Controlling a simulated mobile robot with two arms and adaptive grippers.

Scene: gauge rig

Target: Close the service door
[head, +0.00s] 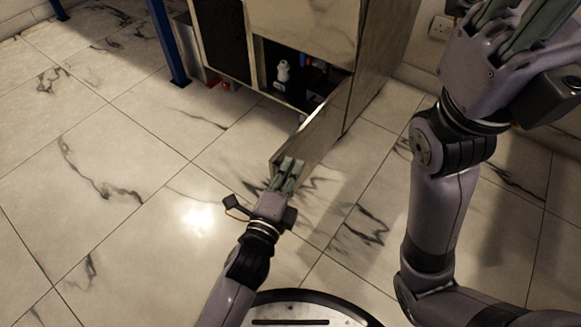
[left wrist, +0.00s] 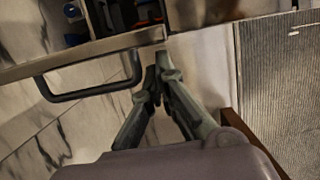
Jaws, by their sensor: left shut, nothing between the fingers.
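The service door (head: 320,135) stands swung open from the low compartment of the cabinet. My left gripper (head: 288,168) is shut and empty at the door's free end, overlapping it in the head view. In the left wrist view the shut fingertips (left wrist: 160,68) are by the end of the door's edge (left wrist: 85,58), beside its black bar handle (left wrist: 92,93). I cannot tell whether they touch the door. My right gripper (head: 510,25) is raised at the upper right of the head view, partly cut off, with its fingertips out of frame.
The open compartment holds a white bottle (head: 283,72) and some dark, blue and red items. The cabinet (head: 385,50) stands behind the door, with a blue post (head: 168,45) to its left. A wall socket (head: 441,27) is at the right. The marble floor (head: 110,165) at left is clear.

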